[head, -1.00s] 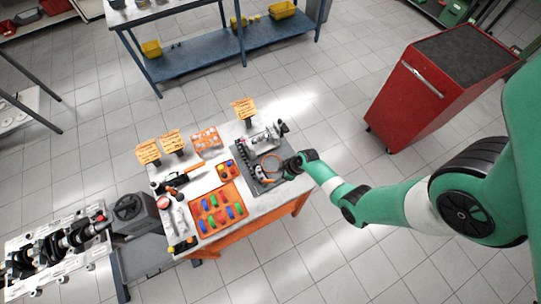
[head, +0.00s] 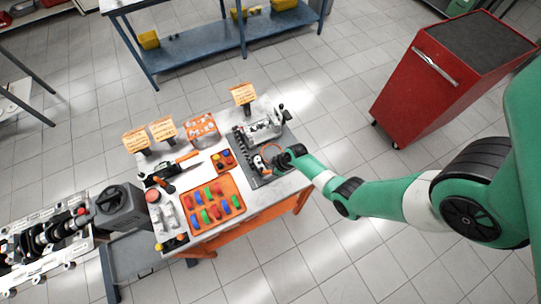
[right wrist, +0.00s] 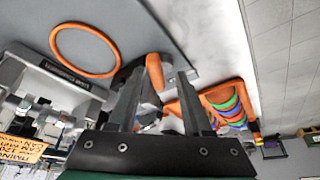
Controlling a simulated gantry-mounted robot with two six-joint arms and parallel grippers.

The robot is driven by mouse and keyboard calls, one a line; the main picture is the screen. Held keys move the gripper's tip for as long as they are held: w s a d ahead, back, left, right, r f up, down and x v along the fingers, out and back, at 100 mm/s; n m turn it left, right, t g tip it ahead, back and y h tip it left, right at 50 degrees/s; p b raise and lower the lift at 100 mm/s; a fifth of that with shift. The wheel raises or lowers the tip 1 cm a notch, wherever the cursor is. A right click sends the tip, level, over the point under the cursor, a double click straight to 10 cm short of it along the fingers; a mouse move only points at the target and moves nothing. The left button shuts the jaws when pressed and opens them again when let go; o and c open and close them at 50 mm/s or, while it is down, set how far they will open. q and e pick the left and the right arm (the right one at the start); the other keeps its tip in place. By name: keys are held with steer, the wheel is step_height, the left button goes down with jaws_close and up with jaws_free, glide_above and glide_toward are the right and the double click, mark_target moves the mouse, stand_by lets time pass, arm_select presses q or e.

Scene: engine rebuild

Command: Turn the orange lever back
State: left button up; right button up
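The orange lever (right wrist: 155,72) shows in the right wrist view as a short orange handle just beyond and between my fingertips. Its dark base sits on a grey plate, beside a flat orange ring (right wrist: 85,74). In the head view the lever area is small and partly covered by my gripper. My right gripper (right wrist: 160,84) is open, its two dark fingers spread apart. I cannot tell whether either finger touches the lever. In the head view my right gripper (head: 277,161) is low over the grey plate (head: 250,177) at the workbench's right side. My left gripper is not in view.
A metal engine part (head: 262,130) stands behind the ring. An orange tray (head: 238,218) of coloured pieces and a small orange bin (head: 223,172) lie left of the plate. Tools and label stands fill the bench's left and back. A red cabinet (head: 425,95) stands apart at the right.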

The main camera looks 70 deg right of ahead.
jaws_close()
steer(key=shift+d+n, duration=0.1)
steer(key=shift+n, duration=0.3)
steer(key=shift+d+n+y+p, duration=0.15)
steer(key=shift+n+y+p, duration=0.25)
steer(key=shift+n, duration=0.2)
steer(key=shift+d+n+g+y, duration=0.3)
steer(key=shift+n+y, duration=0.1)
steer(key=shift+n, duration=0.7)
steer(key=shift+w+d+f+n+y, duration=0.1)
steer(key=shift+n+y, duration=0.1)
steer(key=shift+n, duration=0.35)
steer(key=shift+w+d+f+n+y, duration=0.1)
steer(key=shift+n+y, duration=0.1)
steer(key=shift+n, duration=0.35)
steer(key=shift+w+r+n+g+b, duration=0.15)
steer(key=shift+n+g+b, duration=0.3)
steer(key=shift+n, duration=0.35)
